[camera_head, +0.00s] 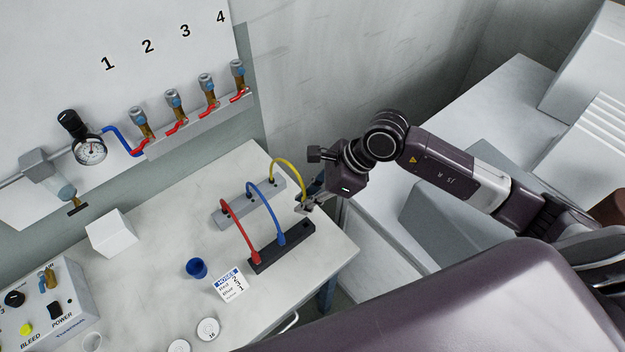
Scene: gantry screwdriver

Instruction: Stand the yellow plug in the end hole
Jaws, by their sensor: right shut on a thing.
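The yellow hose (292,164) arches from the right end of the grey block (235,208) to my right gripper (309,206). My right gripper is shut on the yellow plug at its free end, mostly hidden by the fingers. It holds the plug above and behind the right end of the black block (266,265). The end hole (306,227) shows as a dark spot there, uncovered. The red hose (236,222) and the blue hose (266,203) run from the grey block to the black block. My left gripper is not in view.
A blue cup (196,268), a hose card (231,285) and round discs (208,329) lie on the white table (150,280). A white cube (110,233) stands at the left. Numbered valves (172,103) and a gauge (90,151) hang on the wall panel. The table's right edge is close to the black block.

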